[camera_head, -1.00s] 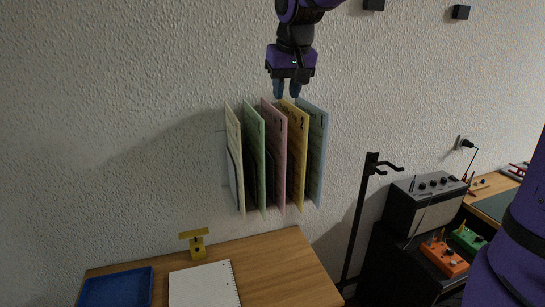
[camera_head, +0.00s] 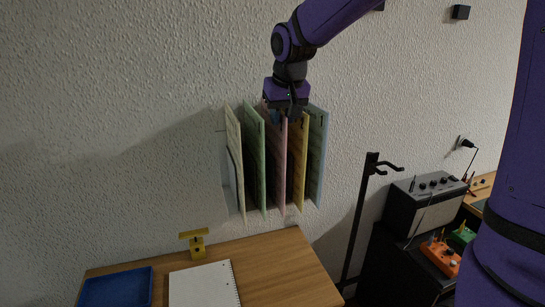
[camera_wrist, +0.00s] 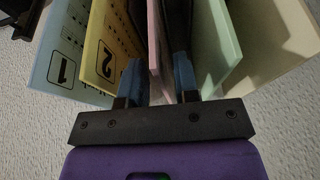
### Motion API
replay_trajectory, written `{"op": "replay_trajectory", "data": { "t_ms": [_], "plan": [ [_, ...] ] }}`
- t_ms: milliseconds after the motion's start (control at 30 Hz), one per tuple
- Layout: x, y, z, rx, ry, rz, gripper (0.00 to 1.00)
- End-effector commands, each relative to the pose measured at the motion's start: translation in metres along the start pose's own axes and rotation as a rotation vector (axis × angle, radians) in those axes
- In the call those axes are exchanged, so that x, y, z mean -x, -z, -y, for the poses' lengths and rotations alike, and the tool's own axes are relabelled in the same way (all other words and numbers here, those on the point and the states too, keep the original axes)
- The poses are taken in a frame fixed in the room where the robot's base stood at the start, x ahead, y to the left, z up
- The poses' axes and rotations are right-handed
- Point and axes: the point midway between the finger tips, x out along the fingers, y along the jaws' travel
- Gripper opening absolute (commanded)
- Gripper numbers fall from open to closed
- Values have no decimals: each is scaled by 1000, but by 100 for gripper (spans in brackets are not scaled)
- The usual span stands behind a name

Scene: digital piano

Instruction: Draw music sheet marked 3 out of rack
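Several coloured sheets hang side by side on the wall. The pink sheet (camera_head: 273,165) is the middle one; its number is hidden by my gripper in the head view, and no 3 is readable now. The yellow sheet marked 2 (camera_wrist: 105,58) and the blue sheet marked 1 (camera_wrist: 62,70) show left of it in the wrist view. My gripper (camera_head: 284,117) points down at the sheets' top edges. In the wrist view my gripper (camera_wrist: 159,75) is open, with one finger on each side of the pink sheet (camera_wrist: 155,45) and gaps beside it.
The green sheet (camera_head: 254,150) and cream sheet (camera_head: 235,160) hang left of the pink one. Below is a wooden table (camera_head: 285,260) with a blue tray (camera_head: 117,288), a notebook (camera_head: 203,287) and a yellow stand (camera_head: 196,243). A black stand (camera_head: 358,215) rises at right.

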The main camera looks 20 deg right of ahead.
Motion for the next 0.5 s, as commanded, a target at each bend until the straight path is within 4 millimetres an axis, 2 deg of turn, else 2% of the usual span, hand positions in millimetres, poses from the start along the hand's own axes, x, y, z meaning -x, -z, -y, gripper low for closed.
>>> {"op": "replay_trajectory", "data": {
  "t_ms": [200, 333, 500],
  "plan": [
    [0, 0, 0, 0, 0, 0, 29],
    [0, 0, 0, 0, 0, 0, 0],
    [0, 0, 0, 0, 0, -1, 0]
  ]
}}
